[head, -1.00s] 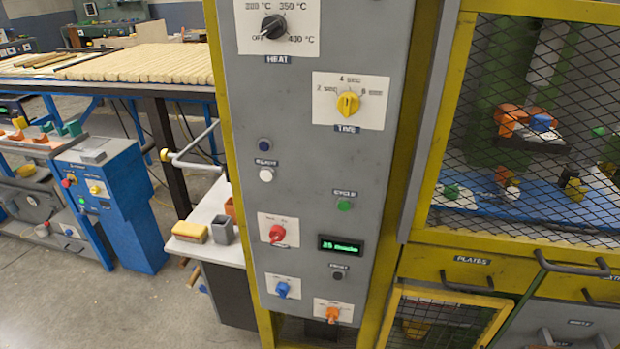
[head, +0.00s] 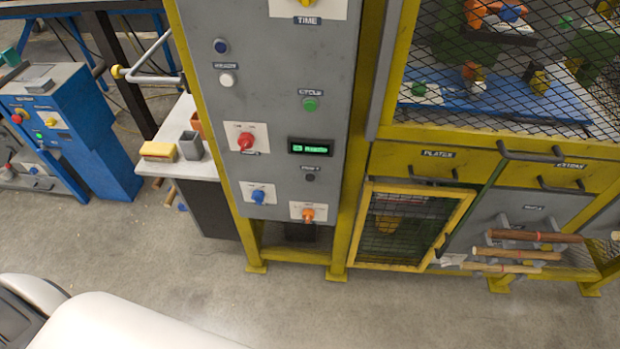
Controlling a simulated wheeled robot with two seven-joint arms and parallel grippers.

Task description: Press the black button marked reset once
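The black reset button (head: 310,177) is a small dark round knob low on the grey control panel (head: 270,100), in the head view. Its small label sits just above it, too blurred to read surely. A green-lit display (head: 310,147) is above the label, and an orange knob (head: 308,214) is below the button. Neither gripper shows in the head view. Nothing covers the button.
Red (head: 246,141) and blue (head: 258,196) knobs, a green button (head: 310,104) and a white button (head: 227,80) share the panel. A mesh guard and drawers stand right. A small side table (head: 205,168) stands left. Floor in front is clear.

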